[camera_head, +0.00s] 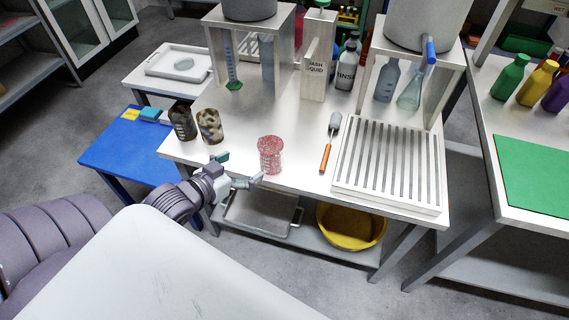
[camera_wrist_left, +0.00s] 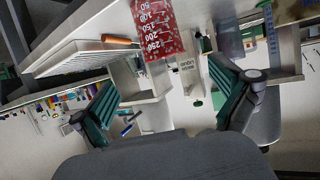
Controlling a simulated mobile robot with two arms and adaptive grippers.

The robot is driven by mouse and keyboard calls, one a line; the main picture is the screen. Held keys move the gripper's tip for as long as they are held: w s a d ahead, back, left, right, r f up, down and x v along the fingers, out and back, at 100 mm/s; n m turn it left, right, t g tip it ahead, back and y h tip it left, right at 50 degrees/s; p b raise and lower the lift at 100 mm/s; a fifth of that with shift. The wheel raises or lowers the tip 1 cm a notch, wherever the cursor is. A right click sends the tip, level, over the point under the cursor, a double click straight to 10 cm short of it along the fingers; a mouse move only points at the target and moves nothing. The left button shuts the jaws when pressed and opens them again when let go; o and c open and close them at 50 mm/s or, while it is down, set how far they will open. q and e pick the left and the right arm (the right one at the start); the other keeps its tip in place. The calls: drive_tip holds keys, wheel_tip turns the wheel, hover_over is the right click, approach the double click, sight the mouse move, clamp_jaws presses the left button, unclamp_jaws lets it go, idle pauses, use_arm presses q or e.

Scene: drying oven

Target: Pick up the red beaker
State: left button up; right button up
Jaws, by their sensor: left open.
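The red beaker (camera_head: 270,155) stands upright near the front edge of the white table, with white markings on its side. My left gripper (camera_head: 240,169) is at the table's front edge, just left of and in front of the beaker, apart from it. In the left wrist view the red beaker (camera_wrist_left: 160,30) shows upside down at the top, ahead of the space between the two teal fingers of the left gripper (camera_wrist_left: 165,92). The fingers are spread wide with nothing between them. My right gripper is not in view.
Two stained beakers (camera_head: 209,126) stand left of the red one. A brush with an orange handle (camera_head: 325,157) and a slotted drying rack (camera_head: 390,165) are to its right. A wash liquid box (camera_head: 314,70) and bottles stand behind. A yellow basin (camera_head: 350,227) is on the shelf below.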

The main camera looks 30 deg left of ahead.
sight(263, 155)
use_arm(q)
drive_tip(key=x, duration=0.6)
drive_tip(key=shift+w+a+f, duration=0.2)
drive_tip(key=shift+a, duration=0.05)
drive_tip(key=shift+x, duration=0.9)
drive_tip(key=x, duration=0.4)
drive_tip(key=shift+w+d+f+b, duration=0.1)
drive_tip(key=shift+w+f+b, duration=0.05)
drive_tip(key=shift+f+b, duration=0.15)
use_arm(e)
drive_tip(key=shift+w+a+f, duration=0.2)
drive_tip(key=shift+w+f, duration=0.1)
use_arm(q)
drive_tip(key=c, duration=1.3)
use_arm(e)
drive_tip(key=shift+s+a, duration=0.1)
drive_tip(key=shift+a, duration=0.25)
use_arm(q)
drive_tip(key=shift+r, duration=0.1)
